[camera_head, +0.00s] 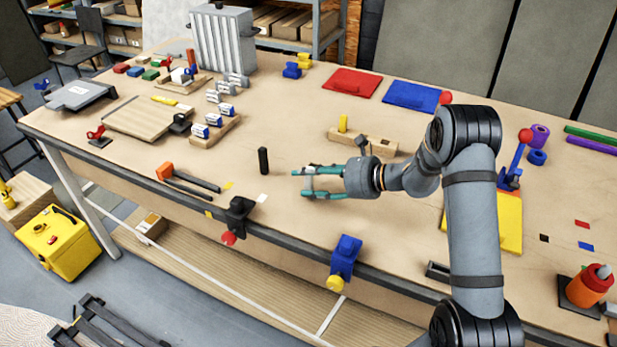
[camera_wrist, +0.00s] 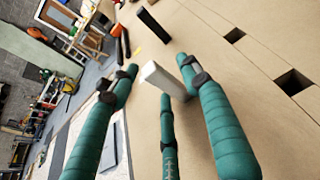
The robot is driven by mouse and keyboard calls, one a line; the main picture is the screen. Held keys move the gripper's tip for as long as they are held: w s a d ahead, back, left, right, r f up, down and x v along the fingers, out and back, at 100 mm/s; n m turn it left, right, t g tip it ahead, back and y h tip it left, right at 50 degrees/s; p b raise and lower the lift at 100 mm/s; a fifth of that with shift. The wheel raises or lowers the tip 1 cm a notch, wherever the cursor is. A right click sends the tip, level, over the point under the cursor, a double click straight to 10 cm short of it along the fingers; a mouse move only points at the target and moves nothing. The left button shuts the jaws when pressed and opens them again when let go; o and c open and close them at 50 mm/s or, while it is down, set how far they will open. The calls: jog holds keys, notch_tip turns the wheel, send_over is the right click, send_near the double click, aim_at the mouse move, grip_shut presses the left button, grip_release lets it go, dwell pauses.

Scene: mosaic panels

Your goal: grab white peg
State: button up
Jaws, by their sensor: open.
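The white peg (camera_wrist: 164,79) shows in the wrist view as a pale square-ended block. It sits between the teal fingers of my gripper (camera_wrist: 157,67). The fingers are spread, with gaps to the peg at the left and right; whether the middle finger touches it I cannot tell. In the head view my gripper (camera_head: 301,182) is low over the middle of the table, pointing left. I cannot make out the peg there; the fingers may hide it. A black peg (camera_head: 263,160) stands upright left of my fingertips and also shows in the wrist view (camera_wrist: 152,25).
A wooden block (camera_head: 365,142) holding a yellow peg (camera_head: 343,123) lies behind my gripper. A hammer (camera_head: 188,178) with an orange head lies farther left. A black clamp (camera_head: 240,213) and a blue clamp (camera_head: 345,256) sit on the front edge. The table left of the fingertips is mostly clear.

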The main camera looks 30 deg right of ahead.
jog(key=shift+w+f, duration=0.1)
jog(key=shift+c, duration=1.1)
jog(key=c, duration=0.7)
jog(key=shift+c, duration=0.5)
